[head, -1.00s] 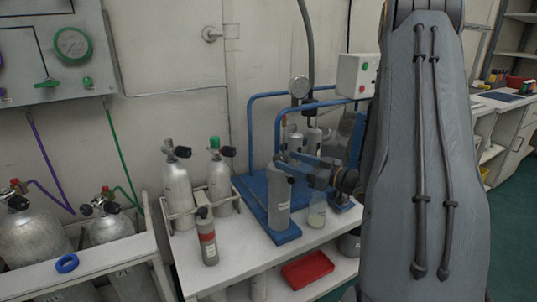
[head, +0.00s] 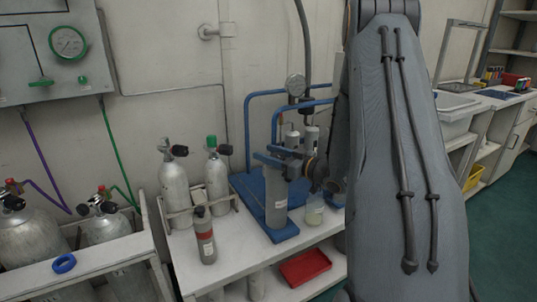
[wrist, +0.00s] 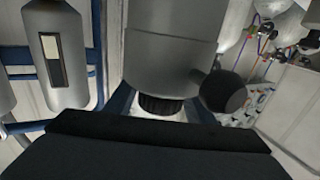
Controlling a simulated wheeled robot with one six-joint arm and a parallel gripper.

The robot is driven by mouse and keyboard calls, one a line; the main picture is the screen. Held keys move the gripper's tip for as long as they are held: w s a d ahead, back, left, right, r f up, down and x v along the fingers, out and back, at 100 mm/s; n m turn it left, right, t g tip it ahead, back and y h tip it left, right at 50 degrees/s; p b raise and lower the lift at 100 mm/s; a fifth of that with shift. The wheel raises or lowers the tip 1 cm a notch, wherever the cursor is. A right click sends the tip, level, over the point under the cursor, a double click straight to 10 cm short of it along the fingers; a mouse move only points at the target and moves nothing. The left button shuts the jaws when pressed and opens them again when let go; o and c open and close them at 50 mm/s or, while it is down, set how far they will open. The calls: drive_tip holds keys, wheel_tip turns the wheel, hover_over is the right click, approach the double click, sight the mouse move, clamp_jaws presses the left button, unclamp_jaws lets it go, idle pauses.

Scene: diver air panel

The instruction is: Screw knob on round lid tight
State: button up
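A grey upright cylinder (head: 277,205) stands on a blue base in the head view. A large grey cylinder (wrist: 170,45) fills the middle of the wrist view, with a black ball-shaped knob (wrist: 223,91) at its side. A black ribbed knob (wrist: 160,106) shows at its near end. My gripper (head: 268,158) is at the upper part of the upright cylinder. Its two blue fingers look spread apart, with a gap on each side of the ribbed knob in the wrist view. The fingertips' contact is unclear, and I cannot make out a separate round lid.
Two tanks with valves (head: 175,190) stand in a rack on the left of the bench. A glass jar (head: 314,210) is close by the gripper. A red tray (head: 305,268) lies on the lower shelf.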

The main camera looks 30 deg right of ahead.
drive_tip(key=c, duration=0.7)
